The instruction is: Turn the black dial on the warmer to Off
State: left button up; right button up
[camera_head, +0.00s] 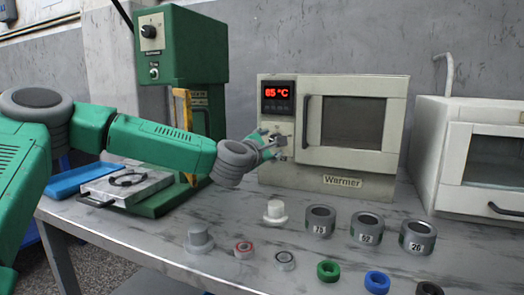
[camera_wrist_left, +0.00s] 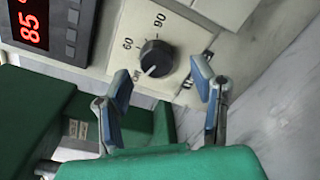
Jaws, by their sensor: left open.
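The warmer (camera_head: 360,170) is a cream box with a dark-windowed door, standing at the back of the table. Its black dial (camera_wrist_left: 156,57) shows in the left wrist view, with 60 and 90 printed around it. The dial's white mark points down and left, towards a small label that I cannot read surely. My left gripper (camera_head: 274,145) is at the warmer's control panel. In the left wrist view the left gripper (camera_wrist_left: 163,84) is open, its blue-grey fingertips apart on either side below the dial; contact is not visible.
A red display (camera_wrist_left: 32,22) on the warmer reads 85. The door handle (camera_head: 306,122) is just right of the gripper. Grey weights (camera_head: 319,226), rings and caps stand on the table in front. A green machine (camera_head: 185,60) stands left, a white oven (camera_head: 450,150) right.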

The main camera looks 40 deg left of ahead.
pick_arm(q)
jog(key=s+d, duration=0.2)
jog(key=s, duration=0.7)
jog(key=shift+s, duration=0.2)
jog(key=shift+a, duration=0.1)
